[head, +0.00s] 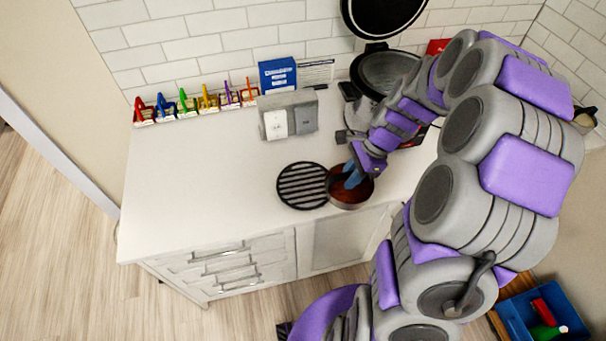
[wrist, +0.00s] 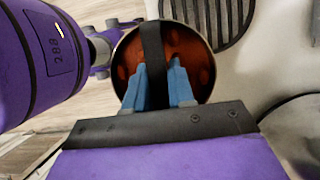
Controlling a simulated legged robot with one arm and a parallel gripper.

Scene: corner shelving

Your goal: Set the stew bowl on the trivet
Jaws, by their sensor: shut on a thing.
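The stew bowl (head: 348,200), round with reddish-brown contents, is at my gripper (head: 354,178) near the counter's front edge. The trivet (head: 302,186), a round black slatted rack, lies flat on the counter just left of the bowl. The bowl's left edge overlaps the trivet's right edge in the head view; I cannot tell its height above the counter. In the wrist view, the blue fingers of my gripper (wrist: 158,68) are shut on a dark band across the bowl (wrist: 192,45). The trivet (wrist: 222,18) shows beside the bowl there, with nothing on it.
A grey box with white outlets (head: 288,117), a blue box (head: 277,75) and a row of coloured letter-like stands (head: 186,105) are at the back. A black round cooker with its lid raised (head: 383,70) stands behind my arm. The counter's left (head: 190,190) is clear.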

